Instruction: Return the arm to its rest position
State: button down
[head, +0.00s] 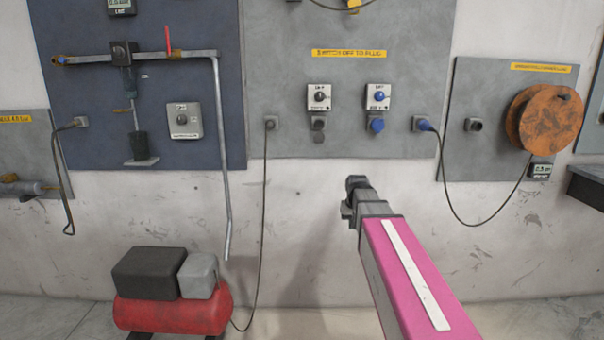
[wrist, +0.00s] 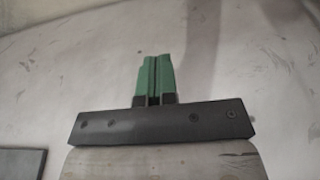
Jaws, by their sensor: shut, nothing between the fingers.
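My arm reaches forward in the head view, a pink link with a white stripe ending in a dark wrist below the middle wall panel. The fingers are hidden in the head view. In the wrist view my gripper (wrist: 153,80) shows two green fingers side by side, pressed together, with nothing between them. No object touches the gripper.
The grey middle panel (head: 290,110) carries two switches and sockets. A red compressor (head: 175,312) stands on the floor at lower left. An orange cable reel (head: 545,118) hangs at right, its black cable (head: 462,216) looping down. A dark ledge (head: 588,186) juts out at far right.

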jog(key=s+f+g, duration=0.2)
jog(key=s+f, duration=1.5)
jog(key=s, duration=0.2)
jog(key=shift+s+f, duration=0.2)
jog(key=shift+s, duration=0.05)
